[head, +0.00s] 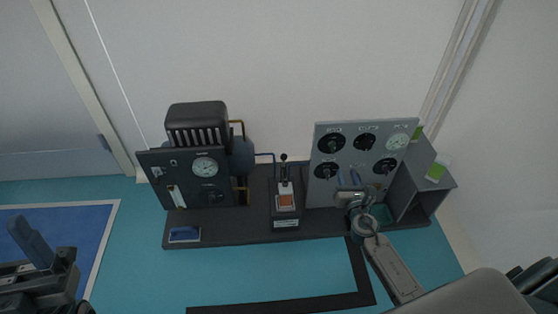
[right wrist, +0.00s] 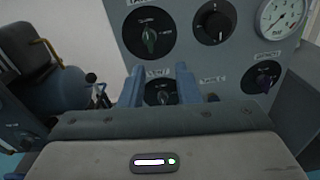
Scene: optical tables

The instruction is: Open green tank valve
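A grey upright panel (head: 349,129) carries several round black valve dials. The upper-left dial (head: 331,143) has a dark green handle (right wrist: 150,38) in the right wrist view. Below it is a dial whose dark handle (right wrist: 161,95) shows between my fingers; its colour is unclear. My right gripper (head: 350,181) is in front of the panel's lower part, its two blue fingers apart with nothing gripped. It also shows in the right wrist view (right wrist: 167,90). I cannot tell whether it touches the lower handle. My left gripper (head: 45,252) is at the far left, away from the panel; its opening is unclear.
A black unit with a gauge (head: 205,167) and a blue tank (head: 241,157) stand left. A small device (head: 285,201) stands between on the dark base (head: 235,232).

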